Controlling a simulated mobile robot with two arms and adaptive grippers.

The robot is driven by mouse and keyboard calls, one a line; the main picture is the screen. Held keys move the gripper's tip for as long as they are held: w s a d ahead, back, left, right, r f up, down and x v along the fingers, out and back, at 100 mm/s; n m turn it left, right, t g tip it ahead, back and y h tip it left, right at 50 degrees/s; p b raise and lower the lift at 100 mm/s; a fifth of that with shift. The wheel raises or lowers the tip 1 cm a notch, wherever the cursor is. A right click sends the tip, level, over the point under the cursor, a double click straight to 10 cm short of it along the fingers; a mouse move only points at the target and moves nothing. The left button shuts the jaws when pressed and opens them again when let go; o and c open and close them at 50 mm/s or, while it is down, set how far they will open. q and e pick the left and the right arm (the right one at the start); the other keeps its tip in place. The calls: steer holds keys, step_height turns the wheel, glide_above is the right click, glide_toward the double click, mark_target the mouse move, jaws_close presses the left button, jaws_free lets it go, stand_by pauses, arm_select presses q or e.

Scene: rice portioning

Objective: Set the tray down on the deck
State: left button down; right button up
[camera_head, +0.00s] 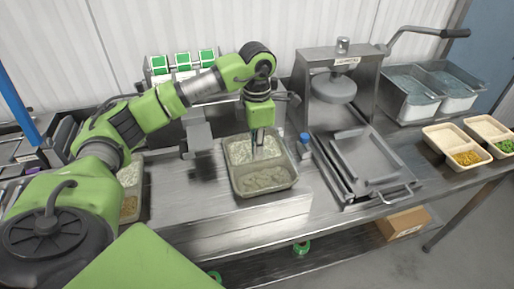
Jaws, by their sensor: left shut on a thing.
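A grey two-compartment tray (262,193) is at the middle of the steel deck (195,215), with pale grainy food in both compartments. My left gripper (257,146) points down at the tray's middle, and its fingers are shut on the tray, apparently at the divider. The fingertips are partly hidden by the tray. I cannot tell whether the tray's underside touches the deck. My right gripper does not show in this view.
A press with a long lever (340,90) and a flat plate (366,160) stands right of the tray. A small blue-capped bottle (304,147) is close to the tray's right edge. Metal bins (415,95) and beige trays (455,148) are farther right. The deck's front left is clear.

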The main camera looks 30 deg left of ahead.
arm_select(q)
steer(key=c, duration=2.1)
jaws_free()
steer(key=shift+o, duration=0.4)
steer(key=o, duration=0.4)
steer(key=shift+r+p, duration=2.6)
steer(key=shift+r, duration=1.4)
